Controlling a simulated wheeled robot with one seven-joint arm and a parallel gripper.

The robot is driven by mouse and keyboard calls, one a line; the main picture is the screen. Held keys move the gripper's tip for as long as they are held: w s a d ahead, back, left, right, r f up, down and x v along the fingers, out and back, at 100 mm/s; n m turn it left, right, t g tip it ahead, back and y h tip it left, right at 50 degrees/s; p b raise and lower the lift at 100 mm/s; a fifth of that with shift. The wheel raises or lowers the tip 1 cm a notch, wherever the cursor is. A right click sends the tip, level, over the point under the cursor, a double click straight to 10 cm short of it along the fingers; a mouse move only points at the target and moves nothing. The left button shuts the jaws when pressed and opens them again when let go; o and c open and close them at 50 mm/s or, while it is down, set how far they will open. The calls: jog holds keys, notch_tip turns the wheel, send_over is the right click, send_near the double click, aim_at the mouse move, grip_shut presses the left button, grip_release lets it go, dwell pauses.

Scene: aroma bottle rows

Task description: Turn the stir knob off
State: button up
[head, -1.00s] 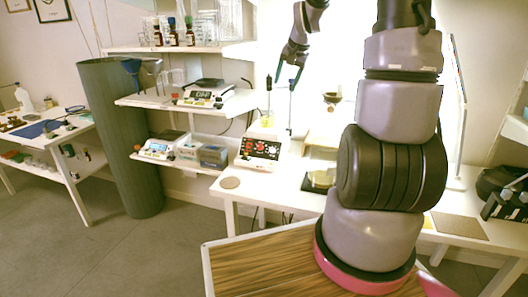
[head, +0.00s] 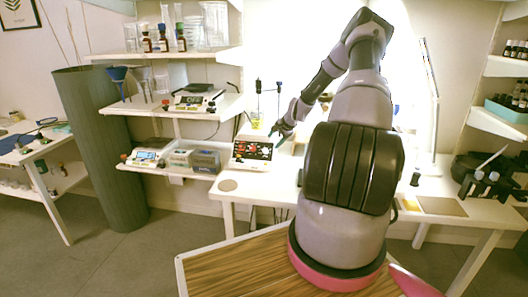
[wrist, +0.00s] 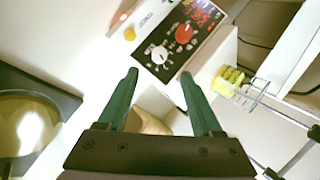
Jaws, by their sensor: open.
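A white hotplate stirrer (head: 252,152) with a black and red front panel stands on the white table. In the wrist view its panel (wrist: 183,37) carries a red knob (wrist: 184,34) and a white knob (wrist: 159,54). The labels are too small to tell which is the stir knob. My gripper (head: 279,132) is at the stirrer's right side in the head view. In the wrist view my gripper (wrist: 159,75) is open and empty, its two green fingers pointing at the panel, with the white knob just beyond the gap. I see no contact.
A beaker with yellow liquid (head: 256,118) is at the stirrer's top. Shelves at the left hold a scale (head: 194,101) and other devices. A dark-framed round yellowish item (wrist: 28,125) lies at the left of the wrist view. A round pad (head: 228,185) is at the table's left end.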

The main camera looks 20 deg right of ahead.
aim_at(265, 151)
jog(key=x, duration=1)
jog(key=shift+f, duration=0.1)
grip_shut()
